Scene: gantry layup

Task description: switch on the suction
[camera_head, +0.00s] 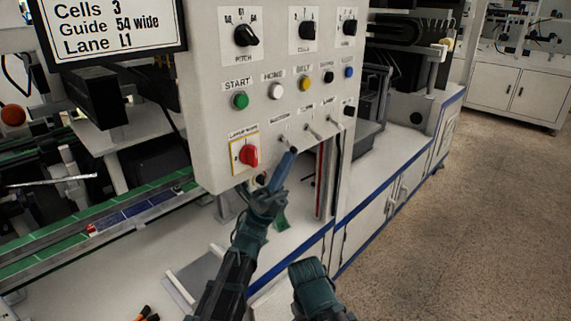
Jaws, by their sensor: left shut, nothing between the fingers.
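A white control panel (215,135) carries dials, push buttons and a row of small toggle switches. The left toggle (284,138) of that row sits under a small label that I cannot read surely, perhaps the suction one. My left gripper (291,155) is shut and empty. Its fingertips are just below this toggle, touching or very close to it; I cannot tell which. The fingertips hide part of the toggle, so its position is unclear. A dark part of my other arm shows at the bottom, without visible fingers.
A red rotary switch (249,155) on a yellow plate is left of my fingertips. A green START button (240,100) and a white button (276,91) are above. Two more toggles, the middle one (313,131) and the right one (334,121), are close by. A green-edged conveyor (60,241) lies left.

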